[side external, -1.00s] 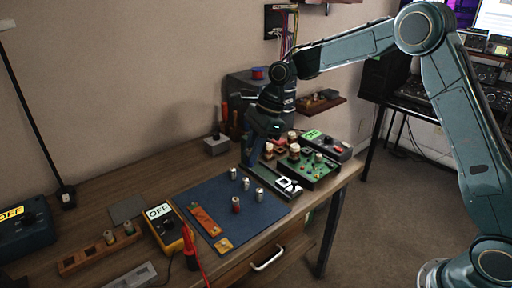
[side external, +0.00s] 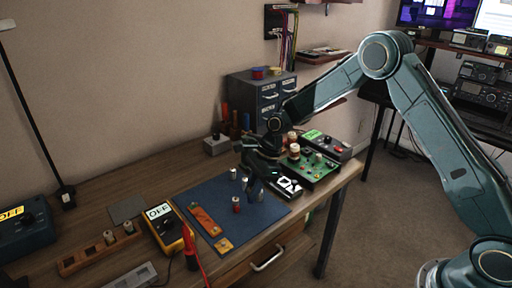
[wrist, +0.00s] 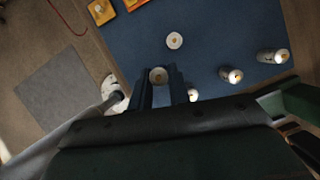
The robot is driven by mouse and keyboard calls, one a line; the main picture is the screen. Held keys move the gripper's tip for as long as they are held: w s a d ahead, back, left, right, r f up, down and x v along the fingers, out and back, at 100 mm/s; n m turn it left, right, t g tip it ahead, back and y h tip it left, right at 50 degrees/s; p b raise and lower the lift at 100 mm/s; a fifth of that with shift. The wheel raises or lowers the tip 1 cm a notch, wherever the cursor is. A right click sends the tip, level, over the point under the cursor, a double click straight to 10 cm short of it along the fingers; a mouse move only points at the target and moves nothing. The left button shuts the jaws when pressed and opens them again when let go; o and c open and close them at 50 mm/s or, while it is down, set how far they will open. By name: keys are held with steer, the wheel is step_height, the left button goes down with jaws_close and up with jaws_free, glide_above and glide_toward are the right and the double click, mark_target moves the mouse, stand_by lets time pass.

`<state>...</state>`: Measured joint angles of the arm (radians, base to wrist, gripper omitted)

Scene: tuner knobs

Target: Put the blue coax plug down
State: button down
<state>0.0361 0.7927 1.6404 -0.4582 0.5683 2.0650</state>
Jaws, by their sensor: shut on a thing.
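My gripper (side external: 255,187) is low over the blue mat (side external: 275,212), at its right part. In the wrist view its fingers (wrist: 158,85) are shut on a small plug with a pale round top (wrist: 158,75), which I take for the blue coax plug. Its coloured side is hidden, and I cannot tell whether it touches the mat. A red-banded plug (side external: 236,205) stands upright on the mat. A silver plug (side external: 233,173) stands behind it. In the wrist view other plugs (wrist: 230,75) (wrist: 272,56) stand in a row beside the fingers, one partly hidden.
An orange strip (side external: 205,221) and a small orange plate (side external: 223,244) lie on the mat. A yellow meter (side external: 165,228) stands to its left. A white-faced panel (side external: 288,187) and a green circuit board (side external: 318,168) are on its right. The mat's front right is clear.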

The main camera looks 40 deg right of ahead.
steer(key=shift+f, duration=2.1)
steer(key=shift+f, duration=0.15)
steer(key=c, duration=1.3)
jaws_free()
steer(key=v, duration=1.2)
steer(key=shift+r, duration=0.2)
